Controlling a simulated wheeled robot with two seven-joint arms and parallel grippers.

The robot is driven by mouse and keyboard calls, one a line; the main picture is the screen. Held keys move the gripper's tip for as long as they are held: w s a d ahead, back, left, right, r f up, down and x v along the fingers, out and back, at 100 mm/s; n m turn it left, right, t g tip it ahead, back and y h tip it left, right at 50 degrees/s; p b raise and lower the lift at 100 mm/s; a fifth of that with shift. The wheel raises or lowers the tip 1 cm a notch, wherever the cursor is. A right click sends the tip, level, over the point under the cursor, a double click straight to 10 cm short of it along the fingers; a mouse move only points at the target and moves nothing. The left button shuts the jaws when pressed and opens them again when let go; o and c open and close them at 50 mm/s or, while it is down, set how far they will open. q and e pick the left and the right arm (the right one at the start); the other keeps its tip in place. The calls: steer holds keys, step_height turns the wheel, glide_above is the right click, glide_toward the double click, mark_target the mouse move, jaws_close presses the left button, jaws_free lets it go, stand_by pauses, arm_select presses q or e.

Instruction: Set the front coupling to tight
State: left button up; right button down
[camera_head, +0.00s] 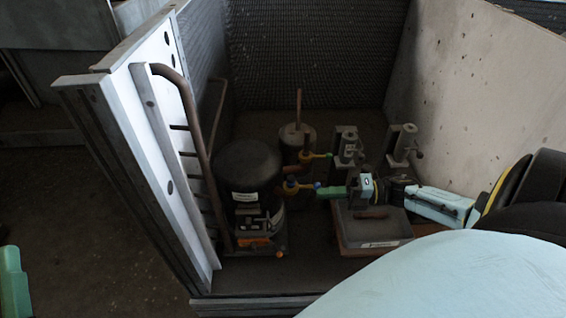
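A white side panel (140,165) with a curved pipe (190,130) borders the left. A grey box (372,224) lies beneath my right gripper. Grey valve bodies (347,146) stand behind it. A pale wall (490,100) closes the right side. My own pale body covers the lower right.

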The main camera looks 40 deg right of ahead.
arm_select(q)
steer(key=shift+a, duration=0.1)
arm_select(e)
steer(key=shift+w+d+r+t+h, duration=0.3)
steer(key=shift+w+d+r+t, duration=0.1)
steer(key=shift+w+d, duration=0.25)
steer(key=shift+s, duration=0.1)
steer(key=s+a+f+p, duration=0.1)
steer(key=s+a+p, duration=0.1)
steer(key=s, duration=0.2)
arm_select(q)
steer(key=shift+s+d+b, duration=0.4)
steer(key=shift+s+b, duration=0.05)
steer(key=shift+b, duration=0.55)
arm_select(e)
steer(key=s+d, duration=0.1)
steer(key=d, duration=0.8)
steer(key=shift+s+g, duration=0.3)
steer(key=shift+g, duration=0.1)
